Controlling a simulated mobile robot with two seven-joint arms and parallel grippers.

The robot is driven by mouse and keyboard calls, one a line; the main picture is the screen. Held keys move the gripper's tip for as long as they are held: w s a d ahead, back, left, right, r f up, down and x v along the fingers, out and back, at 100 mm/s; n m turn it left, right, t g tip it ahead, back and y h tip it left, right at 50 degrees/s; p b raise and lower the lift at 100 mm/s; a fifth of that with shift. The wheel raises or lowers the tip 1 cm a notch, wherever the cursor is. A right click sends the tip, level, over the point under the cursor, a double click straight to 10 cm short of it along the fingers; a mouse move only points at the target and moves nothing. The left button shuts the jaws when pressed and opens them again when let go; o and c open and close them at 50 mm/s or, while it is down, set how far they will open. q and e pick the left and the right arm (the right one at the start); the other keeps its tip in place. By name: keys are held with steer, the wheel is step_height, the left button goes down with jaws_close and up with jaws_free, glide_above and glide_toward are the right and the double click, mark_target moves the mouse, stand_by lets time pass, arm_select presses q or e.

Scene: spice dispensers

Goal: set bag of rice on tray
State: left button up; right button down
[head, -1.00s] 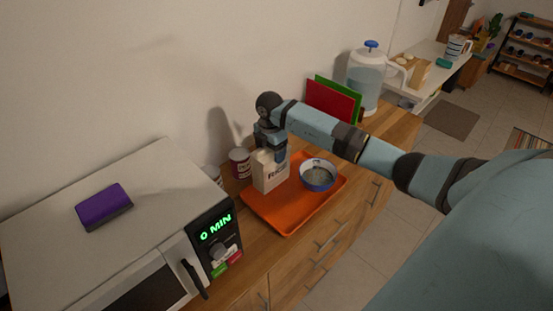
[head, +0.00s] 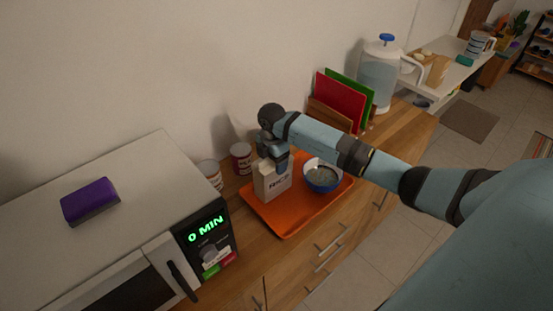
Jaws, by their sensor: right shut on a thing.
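The bag of rice (head: 271,184) is a cream, box-like bag with dark lettering. It stands upright on the left part of the orange tray (head: 288,224), or just above it; I cannot tell if its base touches. My right gripper (head: 274,166) comes from above and is shut on the top of the bag; its fingertips are partly hidden. A blue bowl (head: 322,180) with greyish contents sits on the tray to the right of the bag. My left gripper is not in view.
Two cans, one red and white (head: 241,158) and one pale (head: 210,173), stand behind and left of the tray. A microwave (head: 130,225) with a purple sponge (head: 90,201) on top is at left. Red and green boards (head: 340,100) and a water jug (head: 379,80) stand behind right.

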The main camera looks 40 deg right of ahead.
steer(key=shift+a+r, duration=0.15)
steer(key=shift+a, duration=0.05)
jaws_free()
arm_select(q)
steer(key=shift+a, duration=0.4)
arm_select(e)
steer(key=shift+s, duration=0.1)
step_height(320, 180, up, 11)
steer(key=p, duration=0.7)
steer(key=shift+p, duration=0.4)
steer(key=shift+r, duration=0.5)
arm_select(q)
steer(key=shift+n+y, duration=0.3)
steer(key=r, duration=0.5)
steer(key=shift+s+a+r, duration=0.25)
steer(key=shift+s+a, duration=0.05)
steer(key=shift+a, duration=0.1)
